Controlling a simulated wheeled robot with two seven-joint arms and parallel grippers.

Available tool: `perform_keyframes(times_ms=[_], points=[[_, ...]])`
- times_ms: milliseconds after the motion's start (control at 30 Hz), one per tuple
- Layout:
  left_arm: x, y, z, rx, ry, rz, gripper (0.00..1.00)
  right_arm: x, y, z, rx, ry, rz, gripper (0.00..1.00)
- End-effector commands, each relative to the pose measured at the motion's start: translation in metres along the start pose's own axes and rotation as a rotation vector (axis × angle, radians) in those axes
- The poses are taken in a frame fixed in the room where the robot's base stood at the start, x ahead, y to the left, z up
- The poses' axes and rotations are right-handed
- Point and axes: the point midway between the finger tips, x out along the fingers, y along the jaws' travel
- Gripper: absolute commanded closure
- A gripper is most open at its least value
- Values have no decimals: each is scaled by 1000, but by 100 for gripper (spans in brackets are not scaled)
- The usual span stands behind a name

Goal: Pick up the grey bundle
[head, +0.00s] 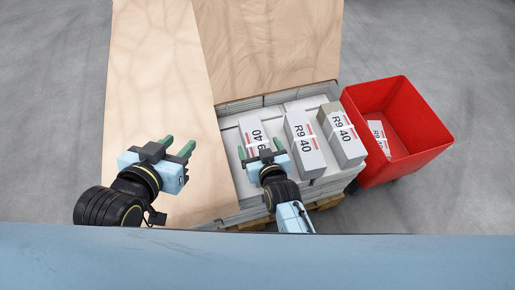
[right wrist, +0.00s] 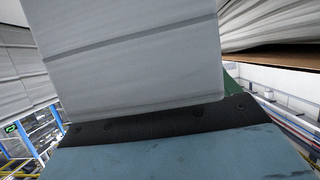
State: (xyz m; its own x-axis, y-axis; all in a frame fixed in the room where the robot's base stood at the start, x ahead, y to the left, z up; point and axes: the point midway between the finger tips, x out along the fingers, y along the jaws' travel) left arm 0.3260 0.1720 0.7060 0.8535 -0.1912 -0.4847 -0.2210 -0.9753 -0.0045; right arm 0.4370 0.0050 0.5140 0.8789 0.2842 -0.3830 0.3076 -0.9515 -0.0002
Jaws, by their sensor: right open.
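Several pale grey bundles with white "R9 40" labels lie on top of a stack. The left one (head: 251,126) has its near end between the spread fingers of my right gripper (head: 259,150), which is open; the arm hides part of it. The middle bundle (head: 304,134) and the slightly darker right bundle (head: 342,135) lie beside it. In the right wrist view a grey bundle (right wrist: 130,60) fills much of the picture close to the gripper, with a green finger at its right edge. I cannot tell whether the fingers touch it. My left gripper (head: 176,145) is open and empty above a brown sheet.
A red bin (head: 408,128) with a labelled bundle (head: 379,137) inside stands right of the stack. Brown sheets (head: 160,70) cover the stack's left and back (head: 268,45). A wooden pallet (head: 326,202) shows below. Grey floor surrounds it.

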Motion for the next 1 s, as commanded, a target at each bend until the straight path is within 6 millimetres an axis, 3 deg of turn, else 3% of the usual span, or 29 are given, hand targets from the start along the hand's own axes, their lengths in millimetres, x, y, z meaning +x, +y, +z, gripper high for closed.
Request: perform_keyframes(times_ms=[200, 833, 1000], points=[[0, 0, -1, 0, 2, 0, 64, 0, 0, 0, 0, 1, 0, 14], [0, 0, 0, 0, -1, -1, 64, 0, 0, 0, 0, 0, 0, 96], [0, 0, 0, 0, -1, -1, 64, 1, 0, -5, 0, 11, 0, 100]])
